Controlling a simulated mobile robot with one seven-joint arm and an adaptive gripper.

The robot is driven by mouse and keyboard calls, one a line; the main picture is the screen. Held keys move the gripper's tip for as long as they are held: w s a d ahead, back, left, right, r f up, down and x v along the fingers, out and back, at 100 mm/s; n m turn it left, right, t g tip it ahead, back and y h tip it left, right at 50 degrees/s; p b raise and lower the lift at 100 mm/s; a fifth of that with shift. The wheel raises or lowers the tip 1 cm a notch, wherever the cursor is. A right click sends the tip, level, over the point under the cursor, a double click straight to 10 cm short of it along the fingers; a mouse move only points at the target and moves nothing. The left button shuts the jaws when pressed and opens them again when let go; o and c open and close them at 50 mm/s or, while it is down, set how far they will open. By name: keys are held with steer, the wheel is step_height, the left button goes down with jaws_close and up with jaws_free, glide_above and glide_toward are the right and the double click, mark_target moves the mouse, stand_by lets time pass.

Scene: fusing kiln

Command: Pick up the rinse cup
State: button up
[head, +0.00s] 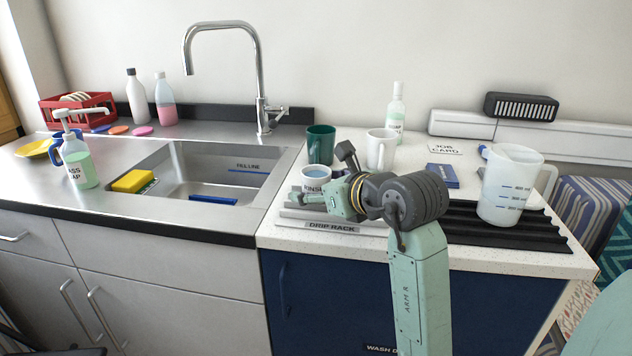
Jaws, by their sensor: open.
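The rinse cup (316,174) is a small pale cup with blue inside and part of the word RINSE on its front. It stands upright at the back left of the drip rack area, right of the sink. My gripper (323,177) is open and reaches in from the right, close to the cup. One finger shows above and right of the cup, the other low in front of it. My wrist and gripper hide the cup's lower right side. I cannot tell whether the fingers touch it.
A green cup (321,144) and a white mug (381,149) stand close behind. A measuring jug (512,184) stands on the dark ribbed mat (470,226) to the right. The sink (215,172) lies left, with a yellow sponge (133,181) at its edge.

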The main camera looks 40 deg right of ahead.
steer(key=shift+w, duration=0.2)
steer(key=c, duration=1.3)
steer(key=shift+c, duration=0.2)
